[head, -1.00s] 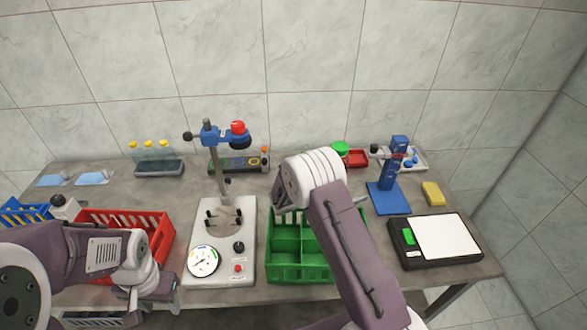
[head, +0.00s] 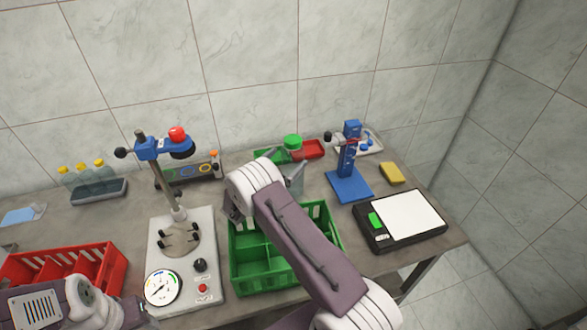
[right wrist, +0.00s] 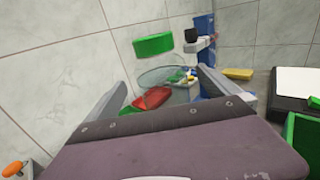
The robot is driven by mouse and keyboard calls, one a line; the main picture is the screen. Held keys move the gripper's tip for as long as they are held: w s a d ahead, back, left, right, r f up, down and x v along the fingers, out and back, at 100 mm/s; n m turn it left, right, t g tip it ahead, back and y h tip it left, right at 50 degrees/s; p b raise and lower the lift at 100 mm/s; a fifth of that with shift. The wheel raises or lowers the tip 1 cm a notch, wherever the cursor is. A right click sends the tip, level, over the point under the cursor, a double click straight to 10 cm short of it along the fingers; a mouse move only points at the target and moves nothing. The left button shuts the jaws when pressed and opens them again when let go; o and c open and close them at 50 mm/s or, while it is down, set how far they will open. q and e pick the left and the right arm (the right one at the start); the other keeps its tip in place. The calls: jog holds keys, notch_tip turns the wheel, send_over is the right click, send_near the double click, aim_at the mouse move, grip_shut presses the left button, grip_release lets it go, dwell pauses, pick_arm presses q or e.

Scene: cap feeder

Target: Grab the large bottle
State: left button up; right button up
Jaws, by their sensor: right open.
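The large bottle shows in the right wrist view as a green cap (right wrist: 153,45) above a clear, see-through body (right wrist: 158,76). In the head view its green cap (head: 293,142) stands at the back of the table, with the body mostly hidden behind my right gripper (head: 297,180). My right gripper is open. In the right wrist view its two fingers (right wrist: 165,90) stand apart on either side of the clear body, below the cap; I cannot tell whether they touch it. My left gripper (head: 133,315) is low at the left, partly cut off, and its jaws are unclear.
A red tray (head: 307,150) lies behind the bottle. A blue stand (head: 349,185), yellow sponge (head: 391,172) and scale (head: 402,219) are to the right. The green crate (head: 262,287) lies under my right arm. A capping press (head: 210,285) and red crate (head: 20,270) are left.

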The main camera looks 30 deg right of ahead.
jog(key=shift+w+d+r, duration=0.15)
jog(key=shift+d, duration=0.3)
jog(key=x, duration=0.2)
jog(key=p+x, duration=0.1)
jog(key=x, duration=0.3)
jog(key=shift+d+f, duration=0.2)
jog(key=shift+f, duration=0.1)
jog(key=c, duration=1.8)
jog(key=shift+w+r, duration=0.1)
jog(key=shift+w, duration=0.05)
jog(key=c, duration=0.3)
jog(key=shift+r, duration=0.1)
jog(key=shift+c, duration=0.2)
